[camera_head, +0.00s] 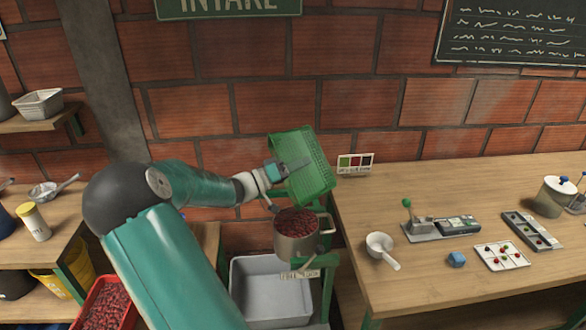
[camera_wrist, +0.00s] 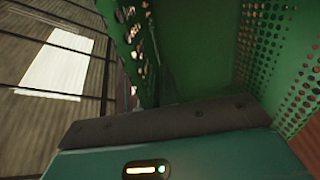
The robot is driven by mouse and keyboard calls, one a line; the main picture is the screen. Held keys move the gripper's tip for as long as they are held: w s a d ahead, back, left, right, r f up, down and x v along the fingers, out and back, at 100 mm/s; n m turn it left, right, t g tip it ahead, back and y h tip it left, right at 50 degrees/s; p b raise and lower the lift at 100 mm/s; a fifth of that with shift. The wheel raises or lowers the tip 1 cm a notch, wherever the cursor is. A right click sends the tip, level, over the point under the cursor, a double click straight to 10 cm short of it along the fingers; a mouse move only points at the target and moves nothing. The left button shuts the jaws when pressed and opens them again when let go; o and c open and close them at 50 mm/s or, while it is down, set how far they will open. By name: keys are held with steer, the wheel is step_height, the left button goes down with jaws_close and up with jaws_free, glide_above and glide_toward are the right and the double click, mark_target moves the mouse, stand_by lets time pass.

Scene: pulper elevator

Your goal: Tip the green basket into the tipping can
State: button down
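The green basket (camera_head: 315,178) is perforated and hangs steeply tilted above the tipping can. My gripper (camera_head: 284,168) reaches it from the left and is shut on its wall, with a grey finger lying against the green. The tipping can (camera_head: 297,246) is a metal pot directly below, filled with red coffee cherries (camera_head: 297,222). In the wrist view the basket's green walls (camera_wrist: 200,50) fill the middle and right, behind my gripper's dark edge (camera_wrist: 165,128). I cannot tell whether any cherries remain in the basket.
The can stands on a green frame above a grey bin (camera_head: 268,290). A red crate of cherries (camera_head: 108,303) is at lower left. The wooden table (camera_head: 440,285) on the right holds a white scoop (camera_head: 382,247), a scale (camera_head: 440,228) and sample trays. A brick wall stands close behind.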

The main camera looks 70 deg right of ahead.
steer(key=shift+s+d+r+t+y, duration=0.2)
steer(key=shift+s+d+t+y, duration=0.1)
steer(key=shift+s+d, duration=0.2)
steer(key=shift+s+d+r+t+y, duration=0.2)
steer(key=shift+s+d+t+y, duration=0.1)
steer(key=shift+s+d, duration=0.15)
steer(key=shift+s+d+m+t+y, duration=0.3)
steer(key=shift+s+d+t+y, duration=1)
steer(key=shift+s+d, duration=0.55)
steer(key=s+d+f+t+y, duration=0.2)
steer(key=f+t+y, duration=0.2)
steer(key=f+y, duration=0.1)
steer(key=s+d+f+t+y, duration=0.3)
steer(key=f+t+y, duration=0.2)
steer(key=shift+s+d+t, duration=0.25)
steer(key=shift+s+t, duration=0.05)
steer(key=shift+t+y, duration=0.5)
steer(key=shift+y, duration=0.1)
steer(key=shift+w+a+r, duration=0.15)
steer(key=shift+r, duration=2.05)
